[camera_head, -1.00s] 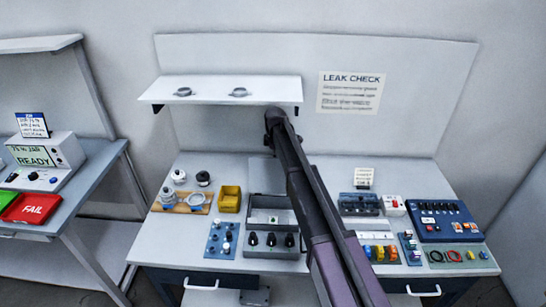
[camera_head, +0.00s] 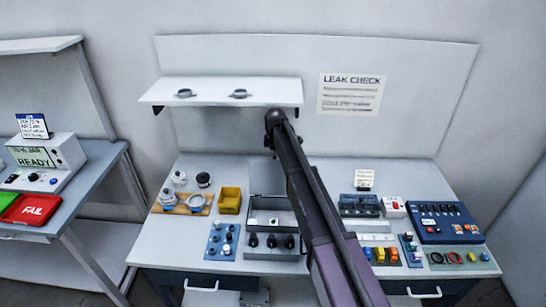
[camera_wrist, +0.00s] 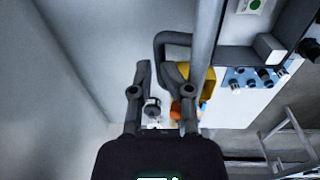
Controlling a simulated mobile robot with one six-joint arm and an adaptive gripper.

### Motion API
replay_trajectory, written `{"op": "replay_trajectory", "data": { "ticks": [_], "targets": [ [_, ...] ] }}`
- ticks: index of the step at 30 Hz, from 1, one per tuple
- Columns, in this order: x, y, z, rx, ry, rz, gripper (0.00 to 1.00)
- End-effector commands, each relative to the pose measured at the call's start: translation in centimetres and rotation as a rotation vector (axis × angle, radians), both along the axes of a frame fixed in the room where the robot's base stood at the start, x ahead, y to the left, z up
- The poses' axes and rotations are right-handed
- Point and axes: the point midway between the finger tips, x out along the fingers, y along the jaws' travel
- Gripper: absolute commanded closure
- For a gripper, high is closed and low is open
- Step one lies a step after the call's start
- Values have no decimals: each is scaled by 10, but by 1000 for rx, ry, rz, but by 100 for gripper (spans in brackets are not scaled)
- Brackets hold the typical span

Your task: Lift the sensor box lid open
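The sensor box (camera_head: 262,253) stands open on the bench in the head view. Its grey lid (camera_head: 266,177) is raised, standing up at the back of the box. In the wrist view the lid (camera_wrist: 206,42) shows nearly edge-on, with a dark handle loop (camera_wrist: 160,42) sticking out to its left. My gripper (camera_wrist: 166,72) is open, its fingers apart. The right finger is close to the handle and lid; I cannot tell if it touches. In the head view my arm hides the gripper and part of the lid. A white card with a green dot (camera_wrist: 254,5) lies inside the box.
A yellow bin (camera_head: 230,200) and a wooden tray with jars (camera_head: 168,208) stand left of the box. A blue knob plate (camera_head: 213,253) lies beside it. A shelf (camera_head: 215,90) hangs above.

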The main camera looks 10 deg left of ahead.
Motion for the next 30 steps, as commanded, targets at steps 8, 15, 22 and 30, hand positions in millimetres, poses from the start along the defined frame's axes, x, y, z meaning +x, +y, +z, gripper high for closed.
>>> {"op": "replay_trajectory", "data": {
  "ticks": [8,15,22,30],
  "targets": [
    [2,-6,-7,-7,9,-2,52],
    [8,-7,-8,-8,7,-4,52],
    [16,-4,-8,-6,2,-2,52],
    [32,1,-7,-2,-2,-2,52]
  ]
}}
